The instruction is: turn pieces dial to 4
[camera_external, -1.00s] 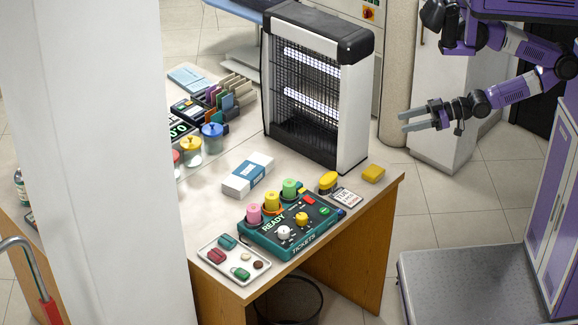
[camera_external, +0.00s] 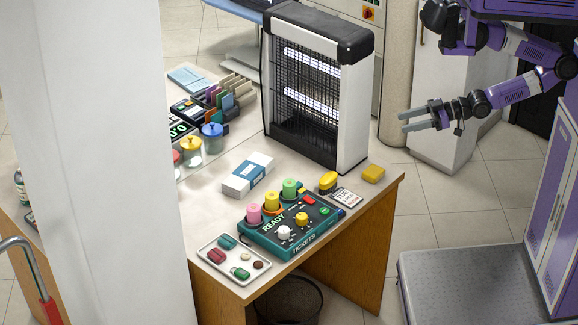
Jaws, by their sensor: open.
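The green ticket machine (camera_external: 262,249) sits at the front of the counter, with "READY" and "TICKETS" lettered on it. It has a white dial (camera_external: 284,233) and a yellow dial (camera_external: 302,218). Which one is the pieces dial, and where each points, is too small to tell. Pink, yellow and green ticket rolls (camera_external: 272,201) stand along its back. My gripper (camera_external: 403,122) is open and empty. It hangs in the air beyond the counter's right end, well apart from the machine, with its fingers pointing left.
A tray of small items (camera_external: 207,249) lies left of the machine. A yellow brush (camera_external: 328,181), a card (camera_external: 346,196) and a yellow block (camera_external: 373,173) lie to its right. A tall insect-killer lamp (camera_external: 353,110) stands behind. A white box (camera_external: 240,187) lies behind the rolls.

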